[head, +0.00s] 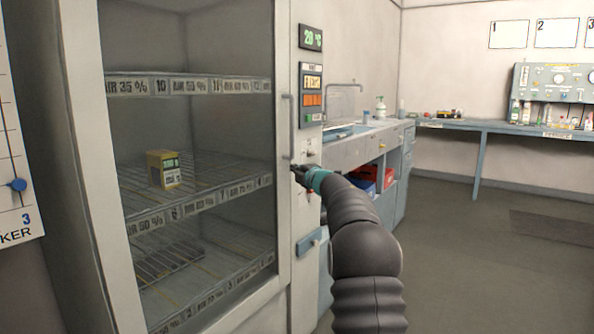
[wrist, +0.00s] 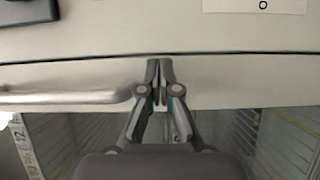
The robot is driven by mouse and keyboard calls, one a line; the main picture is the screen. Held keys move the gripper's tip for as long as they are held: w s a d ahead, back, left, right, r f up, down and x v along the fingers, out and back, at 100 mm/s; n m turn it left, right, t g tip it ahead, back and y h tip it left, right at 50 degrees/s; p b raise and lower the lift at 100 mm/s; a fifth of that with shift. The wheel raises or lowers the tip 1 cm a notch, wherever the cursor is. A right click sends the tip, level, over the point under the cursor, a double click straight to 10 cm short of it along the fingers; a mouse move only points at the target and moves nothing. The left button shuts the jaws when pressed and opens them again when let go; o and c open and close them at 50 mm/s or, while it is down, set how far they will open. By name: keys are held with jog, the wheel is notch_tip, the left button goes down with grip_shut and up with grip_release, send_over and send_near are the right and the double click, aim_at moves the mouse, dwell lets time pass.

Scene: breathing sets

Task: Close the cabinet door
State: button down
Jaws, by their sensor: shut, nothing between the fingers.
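The tall cabinet (head: 188,8) stands at the left in the head view. Its glass door (head: 283,215) looks flush or nearly flush with the frame; I cannot tell whether a small gap remains. The door handle (head: 291,125) is a vertical bar at the door's right edge; it also shows at the left in the wrist view (wrist: 70,97). My gripper (head: 296,171) is shut and empty at the door's right edge, just below the handle. In the wrist view its fingertips (wrist: 160,62) lie over the door frame by the dark seam; contact is unclear.
A yellow box (head: 163,169) sits on a wire shelf inside. A control panel (head: 310,85) is right of the door. A sink counter (head: 350,148) and a blue bench (head: 485,127) with bottles stand beyond. The floor (head: 470,260) at the right is clear.

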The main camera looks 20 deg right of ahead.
jog(key=s+d+b, duration=0.1)
jog(key=s+d, duration=0.6)
jog(key=s, duration=0.3)
jog(key=s+d+f+m+g+h, duration=0.55)
jog(key=d+f+m+h, duration=0.2)
jog(key=f+m, duration=0.35)
jog(key=s+a+f+m+g, duration=0.3)
jog(key=s+f+m, duration=0.1)
jog(key=s, duration=0.3)
jog(key=s+a+f+m+g+y, duration=0.1)
jog(key=s+a+f+g+y, duration=0.1)
jog(key=s+a, duration=1.6)
jog(key=s+a+f+m+g+y, duration=0.2)
jog(key=s+a+y, duration=0.3)
jog(key=s+a, duration=1.3)
jog(key=a, duration=0.3)
jog(key=shift+s+a, duration=0.35)
jog(key=shift+s, duration=0.05)
